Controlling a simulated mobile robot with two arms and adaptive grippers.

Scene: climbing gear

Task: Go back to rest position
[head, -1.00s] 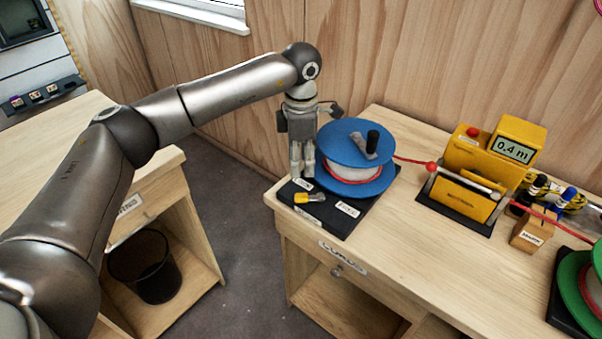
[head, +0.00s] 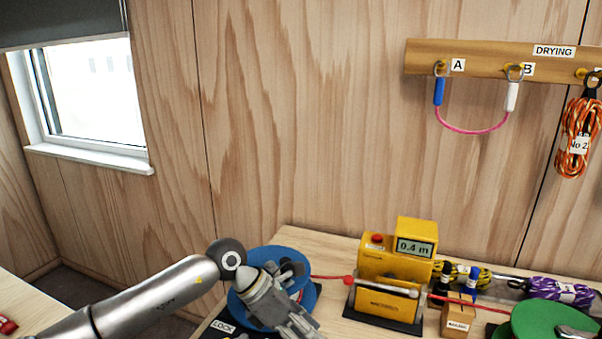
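My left arm (head: 150,300) comes in from the lower left in the head view. My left gripper (head: 298,328) hangs in front of the blue reel (head: 243,308) at the bottom edge, pointing down and to the right. It covers much of the reel, and I cannot tell whether its fingers are apart or together. I see nothing held in it.
A yellow meter (head: 392,280) reading 0.4 m stands right of the blue reel, with red cord running past it. A green reel (head: 545,322) is at the lower right. A drying rail (head: 490,60) with hung cords is on the wall. Wall space above the arm is clear.

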